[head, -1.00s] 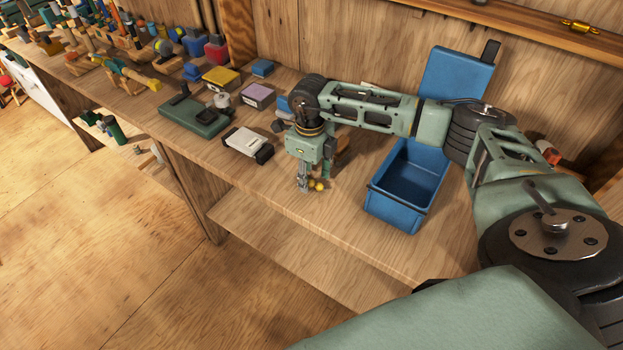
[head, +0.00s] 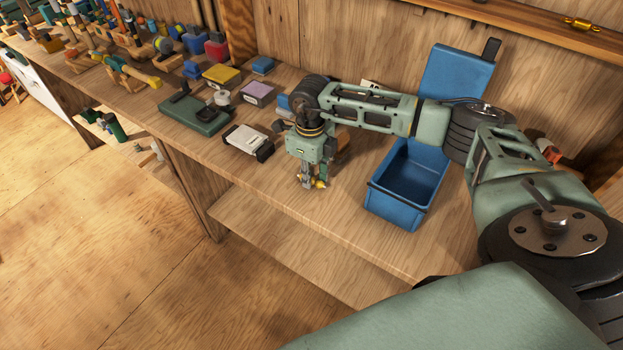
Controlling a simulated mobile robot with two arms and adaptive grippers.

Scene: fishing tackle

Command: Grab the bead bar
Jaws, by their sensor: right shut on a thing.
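The bead bar (head: 320,184) shows only as a small yellow bit at the fingertips of my right gripper, low over the workbench top. My right gripper (head: 311,183) points down and is shut on the bead bar, left of the open blue box. The fingers hide most of the bar. I cannot tell whether it still touches the bench. My left gripper is not in view.
The open blue box (head: 370,208) stands just right of the gripper, its lid (head: 455,85) raised behind. A white case (head: 246,139), a green base (head: 190,118) and coloured boxes lie to the left. The bench front near the gripper is clear.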

